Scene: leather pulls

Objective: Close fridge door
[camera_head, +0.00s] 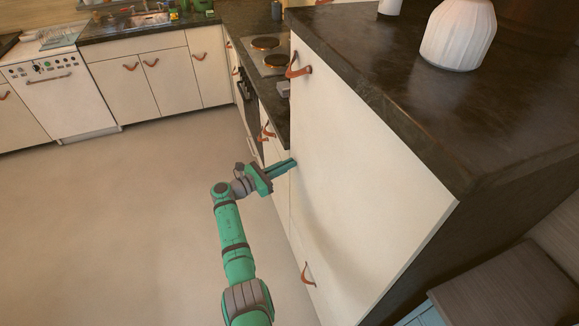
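The large cream front panel (345,170), which looks like the fridge door, stands under the dark countertop at the right. It has a brown leather pull (298,68) at its upper left and another leather pull (307,273) low on its left edge. The panel looks about flush with the unit; a small gap cannot be ruled out. My green gripper (284,167) is at the panel's left edge, about mid-height, pointing right. Its fingers look together with nothing between them. The tips are at or very near the panel; contact is unclear.
The dark countertop (480,110) carries a white ribbed vase (458,35). A stove (265,50) and lower cabinets with leather pulls lie beyond the panel. A white dishwasher (60,95) is at the far left. The floor (110,220) left of my arm is clear. A dark seat (505,290) is lower right.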

